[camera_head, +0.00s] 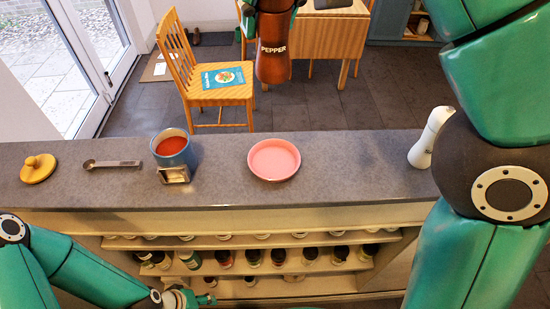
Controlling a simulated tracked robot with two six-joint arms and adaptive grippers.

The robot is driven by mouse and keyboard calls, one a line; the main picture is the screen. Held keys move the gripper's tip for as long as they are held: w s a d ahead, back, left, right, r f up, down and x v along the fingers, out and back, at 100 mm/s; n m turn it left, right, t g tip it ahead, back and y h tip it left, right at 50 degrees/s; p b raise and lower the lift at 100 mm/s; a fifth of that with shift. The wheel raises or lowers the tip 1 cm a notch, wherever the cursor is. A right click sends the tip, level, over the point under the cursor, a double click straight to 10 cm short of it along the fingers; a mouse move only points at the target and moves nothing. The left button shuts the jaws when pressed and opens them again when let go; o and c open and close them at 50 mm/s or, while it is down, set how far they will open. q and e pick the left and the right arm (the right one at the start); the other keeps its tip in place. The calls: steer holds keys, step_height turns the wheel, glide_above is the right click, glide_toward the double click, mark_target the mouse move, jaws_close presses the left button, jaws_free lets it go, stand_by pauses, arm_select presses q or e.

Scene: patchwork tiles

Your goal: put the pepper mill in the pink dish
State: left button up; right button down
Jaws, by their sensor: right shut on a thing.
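The pepper mill (273,62) is dark reddish brown with "PEPPER" in white letters. It hangs upright at the top of the view, held high above and beyond the counter. My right gripper (272,9) is shut on its upper part, and the mill's top is cut off by the frame edge. The pink dish (274,160) is round, shallow and empty, and sits on the grey counter near its middle. My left gripper (190,299) shows only partly at the bottom edge, below the counter top, and its jaws are unclear.
Shelves with several jars lie below. The counter around the dish is clear.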

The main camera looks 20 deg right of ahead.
mark_target(270, 54)
arm_select(q)
steer(key=shift+o, duration=2.6)
steer(key=shift+f, duration=0.25)
arm_select(e)
steer(key=shift+f, duration=0.25)
arm_select(q)
steer(key=o, duration=0.3)
step_height(270, 54, down, 4)
steer(key=b, duration=0.4)
steer(key=shift+r, duration=0.2)
arm_select(e)
step_height(270, 54, down, 5)
arm_select(q)
steer(key=shift+o, duration=0.2)
steer(key=shift+f+b, duration=2.7)
arm_select(e)
steer(key=shift+f, duration=7.25)
steer(key=shift+f, duration=0.1)
steer(key=c, duration=0.6)
jaws_free()
